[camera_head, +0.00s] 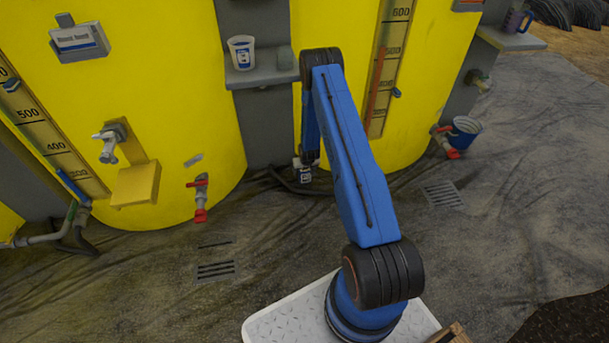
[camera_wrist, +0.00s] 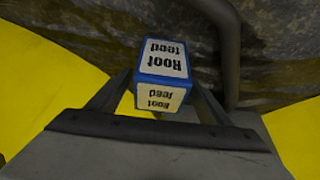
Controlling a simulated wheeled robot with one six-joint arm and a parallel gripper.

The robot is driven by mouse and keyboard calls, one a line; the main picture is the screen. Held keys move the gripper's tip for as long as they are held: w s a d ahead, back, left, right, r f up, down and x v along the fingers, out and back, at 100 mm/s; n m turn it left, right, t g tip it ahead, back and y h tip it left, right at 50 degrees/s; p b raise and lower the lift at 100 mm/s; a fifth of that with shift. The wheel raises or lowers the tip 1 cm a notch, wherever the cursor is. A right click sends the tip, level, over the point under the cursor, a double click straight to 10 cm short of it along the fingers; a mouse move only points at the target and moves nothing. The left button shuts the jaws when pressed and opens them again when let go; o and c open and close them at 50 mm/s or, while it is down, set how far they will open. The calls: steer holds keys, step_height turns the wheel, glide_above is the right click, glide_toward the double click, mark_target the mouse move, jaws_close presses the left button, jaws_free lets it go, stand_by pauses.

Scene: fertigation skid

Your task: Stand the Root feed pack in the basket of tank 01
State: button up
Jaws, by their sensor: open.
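The Root feed pack is a small blue box with white labels reading "Root feed". In the wrist view the pack (camera_wrist: 162,72) sits between the two fingers of my gripper (camera_wrist: 163,95), its lettering upside down. The gripper is open around it; I cannot tell whether a finger touches it. In the head view the pack (camera_head: 305,176) is small and low between the two yellow tanks, under my arm's end. A yellow box-like holder (camera_head: 135,186) is on the front of the left tank (camera_head: 190,100). I cannot read a tank number, so tank 01's basket is uncertain.
A grey shelf (camera_head: 262,77) with a white cup (camera_head: 241,52) juts out above, left of my arm. Red-handled taps (camera_head: 200,200) stick out low on the tanks. A blue bucket (camera_head: 466,131) is at the right tank. A dark hose (camera_head: 285,183) runs near the pack. The front floor is mostly clear.

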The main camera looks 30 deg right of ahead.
steer(key=shift+x, duration=1.15)
steer(key=shift+c, duration=0.6)
steer(key=c, duration=1.4)
